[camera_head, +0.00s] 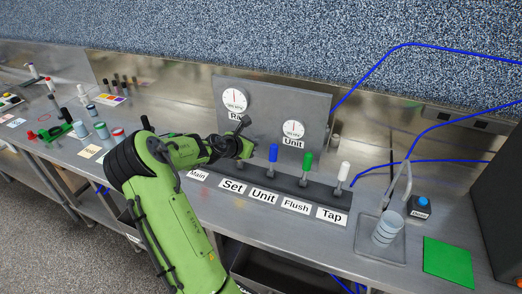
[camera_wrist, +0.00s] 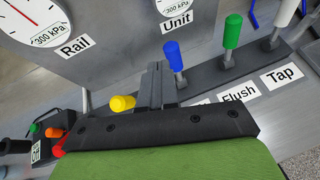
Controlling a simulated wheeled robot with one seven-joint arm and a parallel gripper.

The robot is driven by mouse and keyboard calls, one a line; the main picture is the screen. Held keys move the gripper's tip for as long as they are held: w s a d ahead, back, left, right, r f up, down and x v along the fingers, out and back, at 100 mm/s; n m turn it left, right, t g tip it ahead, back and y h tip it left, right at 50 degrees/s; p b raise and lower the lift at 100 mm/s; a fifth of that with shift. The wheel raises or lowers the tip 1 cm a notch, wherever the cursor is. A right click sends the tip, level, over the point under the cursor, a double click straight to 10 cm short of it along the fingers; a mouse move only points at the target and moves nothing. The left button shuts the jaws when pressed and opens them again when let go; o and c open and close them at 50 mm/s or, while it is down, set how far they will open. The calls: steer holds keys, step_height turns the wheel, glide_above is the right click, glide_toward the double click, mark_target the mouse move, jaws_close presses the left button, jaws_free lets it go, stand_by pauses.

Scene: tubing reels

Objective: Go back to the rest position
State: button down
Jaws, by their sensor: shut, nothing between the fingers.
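My green arm reaches from the lower part of the head view to the valve panel. Its dark gripper (camera_head: 245,122) is in front of the panel, left of the blue lever (camera_head: 273,153). In the wrist view the two fingers (camera_wrist: 160,85) are together and hold nothing. A yellow lever (camera_wrist: 122,103) shows just left of the fingers, tilted; I cannot tell whether they touch. The blue lever (camera_wrist: 173,55) stands just beyond the fingers to the right. My arm hides the yellow lever in the head view.
Green (camera_head: 307,160) and white (camera_head: 343,172) levers stand to the right on the labelled strip. Rail (camera_head: 234,101) and Unit (camera_head: 293,130) gauges are behind. A tray (camera_head: 369,242) with a cylinder and a green mat (camera_head: 447,260) lie right. Reels (camera_head: 101,130) and small parts crowd the left bench.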

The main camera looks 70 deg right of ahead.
steer(key=shift+w+a+r, duration=0.15)
steer(key=shift+a+r, duration=0.25)
steer(key=shift+r, duration=0.2)
steer(key=shift+w+a+r, duration=0.1)
steer(key=shift+a+r, duration=0.25)
steer(key=shift+r, duration=0.2)
steer(key=shift+a, duration=0.1)
